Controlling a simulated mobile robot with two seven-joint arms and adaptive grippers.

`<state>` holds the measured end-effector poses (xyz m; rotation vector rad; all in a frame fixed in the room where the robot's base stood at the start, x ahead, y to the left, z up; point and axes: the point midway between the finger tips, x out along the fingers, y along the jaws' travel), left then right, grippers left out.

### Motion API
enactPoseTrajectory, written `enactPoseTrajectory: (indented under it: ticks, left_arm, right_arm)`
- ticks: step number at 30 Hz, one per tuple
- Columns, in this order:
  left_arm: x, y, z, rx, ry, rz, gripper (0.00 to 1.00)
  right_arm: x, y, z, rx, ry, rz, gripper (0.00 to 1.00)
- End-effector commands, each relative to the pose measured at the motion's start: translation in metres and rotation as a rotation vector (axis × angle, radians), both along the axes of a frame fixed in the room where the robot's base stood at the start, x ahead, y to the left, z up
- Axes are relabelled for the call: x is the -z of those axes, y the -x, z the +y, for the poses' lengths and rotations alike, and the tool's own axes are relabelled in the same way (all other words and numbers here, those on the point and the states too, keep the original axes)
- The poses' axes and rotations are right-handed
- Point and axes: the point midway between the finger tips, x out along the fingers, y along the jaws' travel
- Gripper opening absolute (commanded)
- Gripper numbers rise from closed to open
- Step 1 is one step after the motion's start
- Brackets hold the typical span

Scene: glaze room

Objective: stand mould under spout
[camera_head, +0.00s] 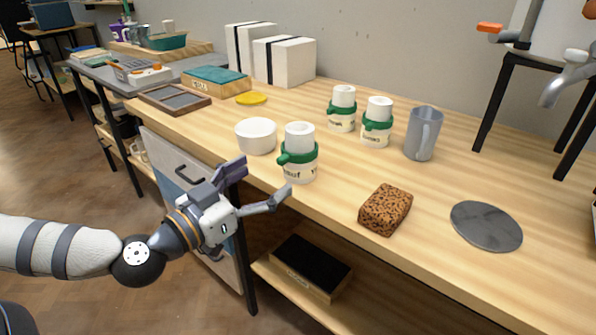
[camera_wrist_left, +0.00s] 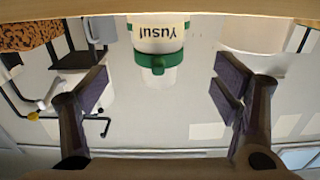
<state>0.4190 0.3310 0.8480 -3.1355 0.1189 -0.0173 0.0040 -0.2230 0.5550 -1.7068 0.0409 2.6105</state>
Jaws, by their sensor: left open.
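A white mould (camera_head: 299,160) with a green band and a name label stands upright at the table's front edge. In the left wrist view the same mould (camera_wrist_left: 159,40) appears upside down, its label reading "Yusuf", between the fingers. My left gripper (camera_head: 260,186) is open and empty, just in front of the mould and apart from it. Two similar banded moulds (camera_head: 342,110) (camera_head: 377,124) stand farther back. A grey spout (camera_head: 567,78) hangs at the top right beside a black stand (camera_head: 506,85). My right gripper is out of view.
A white bowl (camera_head: 256,137) stands close left of the front mould. A grey jug (camera_head: 423,135), a brown speckled sponge (camera_head: 385,210) and a grey disc (camera_head: 486,226) lie to the right. White blocks (camera_head: 285,62) stand behind.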

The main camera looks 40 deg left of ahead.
Motion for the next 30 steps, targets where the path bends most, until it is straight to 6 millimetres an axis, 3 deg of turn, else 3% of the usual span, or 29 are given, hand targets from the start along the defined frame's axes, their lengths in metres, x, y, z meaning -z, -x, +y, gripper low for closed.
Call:
enactPoseTrajectory:
  ticks: [3, 15, 19, 24, 26, 30]
  left_arm:
    - [0.009, -0.029, -0.004, 0.008, -0.005, 0.011, 0.81]
    - [0.002, -0.095, -0.01, 0.006, -0.002, 0.013, 0.81]
    - [0.0, -0.106, -0.01, 0.004, 0.002, 0.01, 0.81]
    - [-0.003, -0.106, -0.01, 0.003, 0.003, 0.008, 0.81]
    - [-0.002, -0.106, -0.01, 0.003, 0.003, 0.008, 0.72]
    - [-0.002, -0.106, -0.01, 0.004, 0.003, 0.009, 0.41]
  right_arm:
    - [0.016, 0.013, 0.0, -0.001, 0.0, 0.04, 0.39]
    - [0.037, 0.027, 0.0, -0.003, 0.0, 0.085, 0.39]
    - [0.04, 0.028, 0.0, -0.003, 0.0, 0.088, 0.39]
    - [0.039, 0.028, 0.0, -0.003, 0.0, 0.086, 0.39]
    - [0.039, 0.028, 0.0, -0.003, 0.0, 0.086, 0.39]
    - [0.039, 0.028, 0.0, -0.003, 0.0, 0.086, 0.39]
